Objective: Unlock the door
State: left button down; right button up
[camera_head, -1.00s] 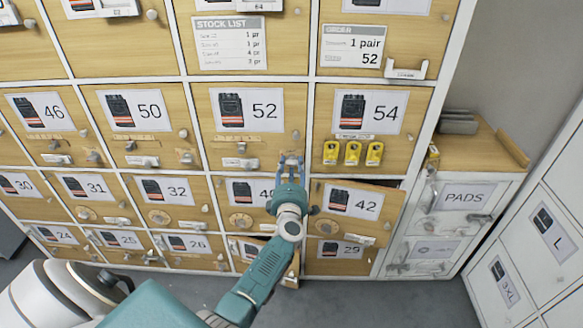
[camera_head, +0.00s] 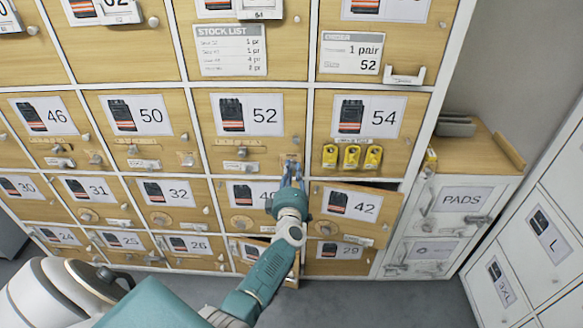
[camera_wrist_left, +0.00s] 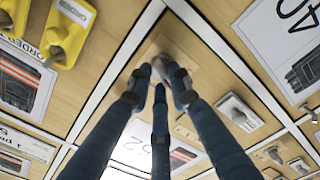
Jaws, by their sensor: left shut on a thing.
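The locker door numbered 52 (camera_head: 205,135) is shut, in the middle of the wooden locker wall in the head view. My left gripper (camera_head: 291,165) is at this door's lower right corner. Its fingers are drawn together on a small latch part there, mostly hidden by the fingertips. In the left wrist view, the fingertips (camera_wrist_left: 160,72) meet close to the wooden door front, beside a white divider. I cannot tell the exact shape of the part they hold. My right gripper is not in view.
Yellow tags (camera_head: 351,158) hang on door 54 to the right. Door 42 (camera_head: 350,205), below right, stands slightly open. An order card (camera_head: 351,52) reads 1 pair, size 52. A white cabinet marked PADS (camera_head: 463,200) stands at the right. The floor in front is clear.

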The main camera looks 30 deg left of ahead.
pick_arm(q)
jog(key=m+p, duration=0.1)
jog(key=m, duration=0.2)
jog(key=shift+d+m+p, duration=0.1)
jog(key=shift+m+p, duration=0.2)
jog(key=m+p, duration=0.1)
jog(key=m, duration=0.2)
jog(key=shift+m, duration=0.3)
jog(key=m, duration=0.2)
jog(key=m+p, duration=0.1)
jog(key=m, duration=0.1)
jog(key=shift+d+f, duration=0.1)
jog(key=shift+f, duration=0.1)
jog(key=shift+m, duration=1.3)
jog(key=c, duration=1.6)
grip_release()
jog(key=shift+o, duration=0.2)
